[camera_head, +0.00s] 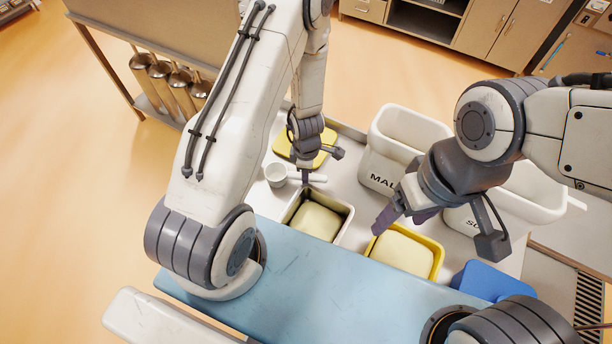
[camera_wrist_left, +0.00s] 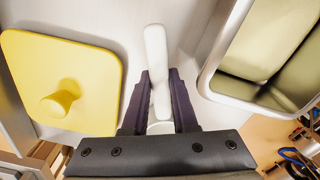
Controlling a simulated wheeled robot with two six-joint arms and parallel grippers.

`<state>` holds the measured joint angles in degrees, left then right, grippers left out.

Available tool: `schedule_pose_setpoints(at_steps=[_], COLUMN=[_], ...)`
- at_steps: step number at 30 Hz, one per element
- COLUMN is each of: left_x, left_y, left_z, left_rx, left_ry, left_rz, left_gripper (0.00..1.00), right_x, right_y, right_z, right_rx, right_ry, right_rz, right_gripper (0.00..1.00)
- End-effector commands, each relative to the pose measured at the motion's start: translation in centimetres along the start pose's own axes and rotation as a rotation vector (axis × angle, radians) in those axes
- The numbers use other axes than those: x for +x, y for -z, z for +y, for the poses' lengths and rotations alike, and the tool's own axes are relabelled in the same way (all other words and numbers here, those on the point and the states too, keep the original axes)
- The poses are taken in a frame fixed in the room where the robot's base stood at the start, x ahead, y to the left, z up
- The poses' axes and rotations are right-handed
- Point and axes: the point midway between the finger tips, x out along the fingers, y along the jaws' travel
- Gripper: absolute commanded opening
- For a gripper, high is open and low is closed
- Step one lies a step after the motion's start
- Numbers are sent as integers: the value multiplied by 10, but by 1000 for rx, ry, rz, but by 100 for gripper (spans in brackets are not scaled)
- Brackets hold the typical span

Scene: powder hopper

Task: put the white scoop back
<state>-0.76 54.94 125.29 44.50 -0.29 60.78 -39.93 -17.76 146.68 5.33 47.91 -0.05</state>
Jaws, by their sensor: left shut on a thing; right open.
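The white scoop (camera_head: 275,175) shows in the head view beside the metal tub (camera_head: 345,212), with its bowl to the left and its handle to the right. In the left wrist view its white handle (camera_wrist_left: 155,55) runs between the fingers, and its bowl is mostly hidden. My left gripper (camera_head: 305,179) is shut on the handle from above; its fingers also show in the left wrist view (camera_wrist_left: 160,98). I cannot tell whether the scoop touches the worktop. My right gripper (camera_head: 392,212) is open and empty above the yellow tub (camera_head: 438,262).
A yellow lid with a knob (camera_wrist_left: 85,75) lies left of the scoop in the wrist view. Two white bins stand behind, one marked "MAL" (camera_head: 378,172). A blue object (camera_head: 485,281) is at front right. A blue surface (camera_head: 320,285) spans the front.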

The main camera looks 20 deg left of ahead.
Motion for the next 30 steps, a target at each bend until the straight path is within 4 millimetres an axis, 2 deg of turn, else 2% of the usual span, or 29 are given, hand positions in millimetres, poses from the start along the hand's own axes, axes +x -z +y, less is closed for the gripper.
schedule_pose_setpoints(at_steps=[4, 5, 6, 20, 26, 30], left_x=[4, 4, 3, -4, -26, -48], left_y=[0, 0, 0, 0, 0, 0], left_z=[0, 0, 0, 0, 0, 0], left_rx=[0, 0, 0, 0, 0, 0], left_ry=[0, 0, 0, 0, 0, 0], left_rz=[0, 0, 0, 0, 0, 0], left_gripper=[0, 30, 39, 39, 39, 39], right_x=[4, 4, 3, -4, -25, -47], right_y=[0, 0, 0, 0, 1, 3], right_z=[0, 0, 0, 0, -2, -3], right_rx=[0, 0, 0, -1, -4, -7], right_ry=[0, 0, 0, 0, 0, 0], right_rz=[0, 0, 0, 0, 0, 0], right_gripper=[75, 75, 75, 75, 75, 75])
